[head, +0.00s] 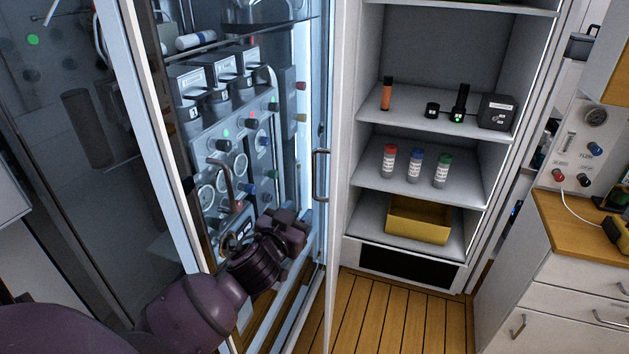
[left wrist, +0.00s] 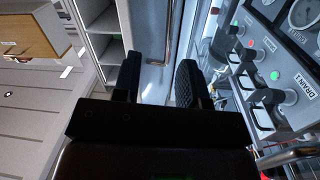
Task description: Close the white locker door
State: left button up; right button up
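The white locker (head: 420,140) stands open at the right in the head view, with its shelves showing. Its door (head: 334,110) appears as a narrow pale panel at the locker's left side, seen at a steep angle, with a vertical metal handle (head: 318,175). My left gripper (head: 297,226) is left of and below that handle, in front of the instrument panel. In the left wrist view my left gripper (left wrist: 160,80) has its two black fingers apart with nothing held. A pale door surface (left wrist: 151,75) and a bar handle (left wrist: 166,40) show beyond the fingers. My right gripper is out of view.
The instrument panel (head: 225,140) with knobs and gauges is close around my left gripper. A framed glass door (head: 75,140) stands at the left. Vials (head: 415,166) and a yellow bin (head: 417,222) are on the locker shelves. The wood floor (head: 390,315) before the locker is clear.

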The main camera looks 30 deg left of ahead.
aim_at(314, 176)
pick_arm(q)
jog(key=w+a, duration=0.1)
jog(key=w, duration=0.2)
jog(key=w+a+r+n, duration=0.1)
jog(key=w, duration=0.3)
jog(key=w+a+r+n+y+p, duration=0.1)
jog(key=w, duration=0.2)
jog(key=shift+w+a, duration=0.15)
jog(key=shift+w, duration=0.2)
jog(key=shift+c, duration=0.2)
grip_shut()
